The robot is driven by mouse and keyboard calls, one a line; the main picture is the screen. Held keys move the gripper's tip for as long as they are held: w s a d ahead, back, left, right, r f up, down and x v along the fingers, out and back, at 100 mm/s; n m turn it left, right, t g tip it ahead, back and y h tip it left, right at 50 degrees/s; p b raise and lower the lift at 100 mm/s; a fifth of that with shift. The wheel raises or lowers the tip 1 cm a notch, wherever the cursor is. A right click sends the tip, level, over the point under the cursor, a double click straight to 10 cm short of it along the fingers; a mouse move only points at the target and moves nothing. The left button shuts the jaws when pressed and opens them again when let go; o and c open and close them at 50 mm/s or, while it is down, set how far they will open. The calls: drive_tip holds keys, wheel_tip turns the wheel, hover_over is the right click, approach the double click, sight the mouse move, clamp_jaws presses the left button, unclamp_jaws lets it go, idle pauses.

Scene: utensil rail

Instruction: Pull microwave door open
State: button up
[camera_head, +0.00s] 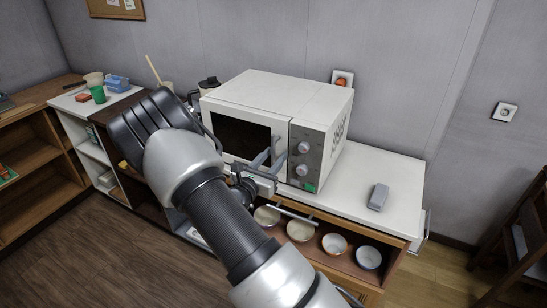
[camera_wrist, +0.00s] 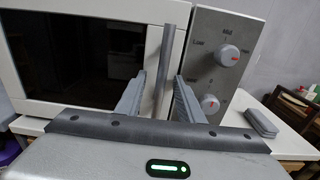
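A white microwave (camera_head: 285,97) stands on the white counter, its door (camera_head: 237,137) closed, with a dark window. Its grey control panel (camera_head: 307,158) with two knobs is on the right of the front; it also shows in the wrist view (camera_wrist: 219,62). The door handle (camera_wrist: 166,68) is a grey upright bar at the door's right edge. My gripper (camera_wrist: 161,76) is open in front of the door, with the handle between its fingers, nearer the right finger. Gaps show on both sides of the bar. In the head view my gripper (camera_head: 270,156) partly hides the handle.
A grey box-like object (camera_head: 378,197) lies on the counter right of the microwave. Several bowls (camera_head: 334,244) sit on the shelf below the counter. A dark kettle-like item (camera_head: 208,83) stands left of the microwave. A chair (camera_head: 520,235) is at the far right.

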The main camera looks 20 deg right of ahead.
clamp_jaws()
drive_tip(key=shift+a, duration=0.1)
